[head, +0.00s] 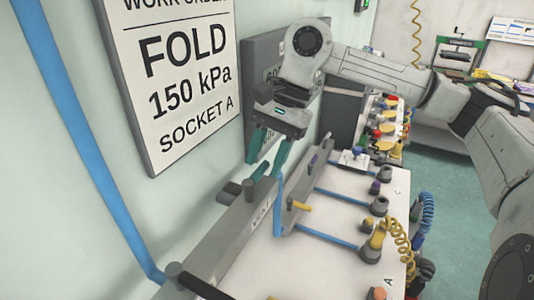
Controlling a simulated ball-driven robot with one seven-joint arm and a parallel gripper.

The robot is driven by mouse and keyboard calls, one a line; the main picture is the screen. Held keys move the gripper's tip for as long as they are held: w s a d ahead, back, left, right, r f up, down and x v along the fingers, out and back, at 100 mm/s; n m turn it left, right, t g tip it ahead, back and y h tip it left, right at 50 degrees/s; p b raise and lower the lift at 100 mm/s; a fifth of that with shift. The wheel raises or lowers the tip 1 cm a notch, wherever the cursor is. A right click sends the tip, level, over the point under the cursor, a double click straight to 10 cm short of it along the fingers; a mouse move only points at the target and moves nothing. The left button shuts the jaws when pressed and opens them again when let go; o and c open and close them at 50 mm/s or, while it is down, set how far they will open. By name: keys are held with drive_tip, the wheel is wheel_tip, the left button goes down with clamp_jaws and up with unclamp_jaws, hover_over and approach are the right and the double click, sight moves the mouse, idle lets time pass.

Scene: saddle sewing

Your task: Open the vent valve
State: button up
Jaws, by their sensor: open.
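A label reading VENT (261,213) sits on the sloped grey rail along the wall side of the bench. Just behind the label, a dark grey lever-like handle (248,190) stands at the rail; I cannot tell for sure that it is the vent valve's handle, or its exact position. My gripper (265,163) points down above this handle. Its two teal fingers are apart, with nothing visible between them. The fingertips are close to the handle, but I cannot tell whether they touch it.
A wall sign (180,85) reads FOLD 150 kPa SOCKET A. A blue tube (85,140) runs down the wall. Another dark handle (195,283) lies nearer.

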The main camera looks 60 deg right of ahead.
clamp_jaws()
idle(0.6)
